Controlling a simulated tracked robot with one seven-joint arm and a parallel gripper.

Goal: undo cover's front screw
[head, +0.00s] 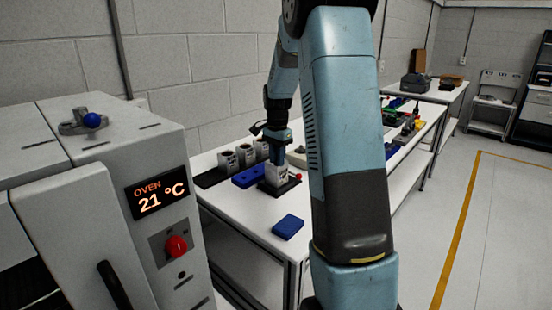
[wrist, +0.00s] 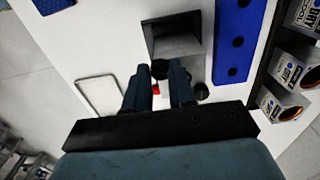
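A small grey boxed unit (head: 278,173), which I take for the servo with its cover, stands on a dark base on the white table. In the wrist view a dark grey block (wrist: 170,28) lies just beyond my fingertips. My gripper (head: 277,145) points down at the top of the unit in the head view. In the wrist view the fingers of my gripper (wrist: 160,76) stand a little apart, with a dark round piece (wrist: 159,66) between their tips. I cannot tell whether this is the front screw or whether they grip it. The fingers partly hide a red part (wrist: 156,89).
A blue block with holes (head: 248,177) and several labelled grey containers (head: 228,161) stand left of the unit. A flat blue piece (head: 288,226) lies nearer the table's front edge. The oven (head: 150,205) stands at the left. Some bare white table (head: 245,208) lies between.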

